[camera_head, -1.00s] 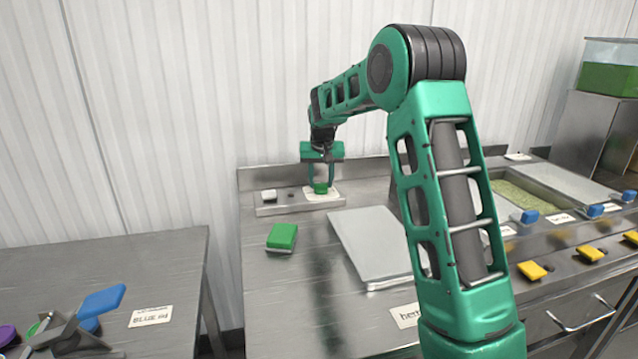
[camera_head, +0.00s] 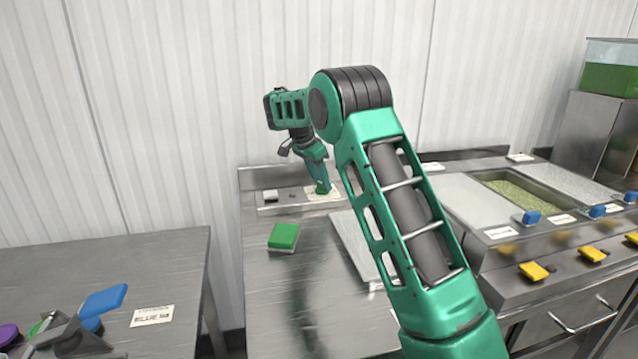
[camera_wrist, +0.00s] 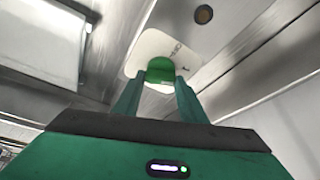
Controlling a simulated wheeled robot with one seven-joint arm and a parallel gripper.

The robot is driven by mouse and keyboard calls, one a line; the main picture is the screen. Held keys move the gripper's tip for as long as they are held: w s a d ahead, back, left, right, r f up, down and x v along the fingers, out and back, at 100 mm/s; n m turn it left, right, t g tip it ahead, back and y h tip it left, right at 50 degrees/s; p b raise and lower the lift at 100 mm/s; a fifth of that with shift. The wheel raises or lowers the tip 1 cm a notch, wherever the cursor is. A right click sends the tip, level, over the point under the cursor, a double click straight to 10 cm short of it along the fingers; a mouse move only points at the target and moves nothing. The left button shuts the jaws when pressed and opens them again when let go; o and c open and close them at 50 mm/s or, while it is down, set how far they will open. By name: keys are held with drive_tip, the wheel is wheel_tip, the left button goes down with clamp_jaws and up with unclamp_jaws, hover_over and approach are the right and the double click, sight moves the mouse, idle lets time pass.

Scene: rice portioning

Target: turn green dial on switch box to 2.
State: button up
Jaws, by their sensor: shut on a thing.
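The green dial (camera_head: 322,187) sits on the switch box (camera_head: 268,208), a low metal strip at the back of the table. A pale label plate (camera_head: 334,192) lies around the dial. My gripper (camera_head: 320,184) comes down from above, tilted, with its fingertips at the dial. In the wrist view the green dial (camera_wrist: 160,71) is between the two fingertips of my gripper (camera_wrist: 158,88), which is shut on it. The pale plate (camera_wrist: 150,46) shows around it there. The markings on the plate are too small to read, so the dial's setting cannot be told.
A green-topped block (camera_head: 283,237) lies on the table in front of the switch box. A flat grey lid (camera_head: 355,245) lies right of it, partly behind my arm. Food wells with blue handles (camera_head: 529,217) and yellow knobs (camera_head: 533,270) stand at the right. A side table (camera_head: 180,262) is at the left.

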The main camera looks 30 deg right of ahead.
drive_tip(key=m, duration=0.2)
drive_tip(key=m+g, duration=0.2)
drive_tip(key=m, duration=0.1)
drive_tip(key=shift+w+a+m, duration=0.2)
drive_tip(key=shift+w+m, duration=0.1)
drive_tip(key=shift+w, duration=0.1)
drive_tip(key=m+g, duration=0.1)
drive_tip(key=m, duration=0.2)
drive_tip(key=shift+w+d+r+y, duration=0.1)
drive_tip(key=shift+y, duration=0.2)
drive_tip(key=shift+d+m+g, duration=0.1)
drive_tip(key=shift+m+g, duration=0.2)
drive_tip(key=shift+m, duration=0.5)
drive_tip(key=shift+d+r, duration=0.1)
drive_tip(key=o, duration=1.1)
drive_tip(key=shift+c, duration=0.2)
drive_tip(key=shift+y, duration=0.3)
